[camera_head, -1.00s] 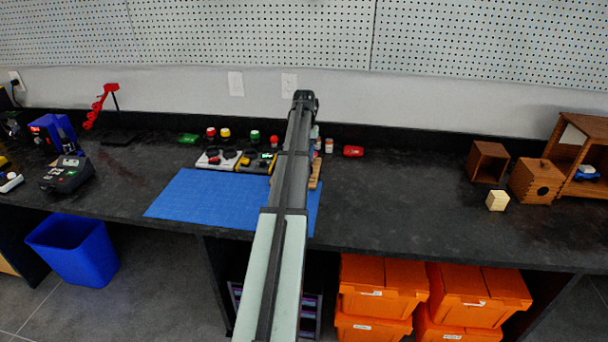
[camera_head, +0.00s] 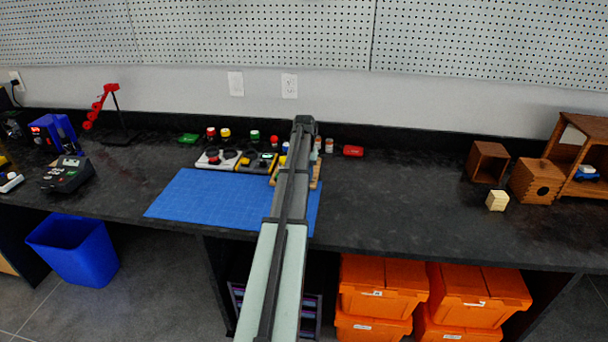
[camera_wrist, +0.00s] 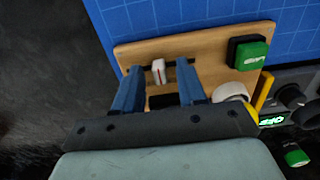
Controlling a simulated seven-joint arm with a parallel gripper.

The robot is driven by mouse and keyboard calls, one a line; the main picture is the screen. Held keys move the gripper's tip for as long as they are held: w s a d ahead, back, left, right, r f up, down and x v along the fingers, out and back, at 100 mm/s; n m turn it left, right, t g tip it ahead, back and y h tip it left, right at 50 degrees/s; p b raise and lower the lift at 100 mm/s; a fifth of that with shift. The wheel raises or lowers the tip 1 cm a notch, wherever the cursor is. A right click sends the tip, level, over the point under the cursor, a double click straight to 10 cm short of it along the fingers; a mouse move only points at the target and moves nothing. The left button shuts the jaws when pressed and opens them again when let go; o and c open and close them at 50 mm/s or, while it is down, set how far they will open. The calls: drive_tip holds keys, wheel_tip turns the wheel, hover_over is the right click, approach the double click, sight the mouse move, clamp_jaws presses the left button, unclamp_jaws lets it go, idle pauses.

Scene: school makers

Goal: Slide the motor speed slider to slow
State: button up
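A wooden board (camera_wrist: 210,48) with a dark slot lies at the edge of the blue mat in the wrist view. A small white slider knob (camera_wrist: 158,73) with a red line sits in the slot. My gripper (camera_wrist: 160,65) is open, with one blue finger on each side of the knob and a gap to both. I cannot tell how far the fingertips are above the board. In the head view the board (camera_head: 317,174) is mostly hidden behind my arm.
A green block (camera_wrist: 247,54) and a white round part (camera_wrist: 231,91) are on the board. The blue mat (camera_head: 205,200) is clear on its left. A white-and-black control panel (camera_head: 218,162) and several coloured buttons stand behind it. A red object (camera_head: 353,151) lies to the right.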

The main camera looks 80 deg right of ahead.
clamp_jaws()
idle(0.5)
drive_tip(key=shift+w, duration=1.75)
unclamp_jaws()
wheel_tip(320, 180, up, 14)
drive_tip(key=shift+f, duration=0.1)
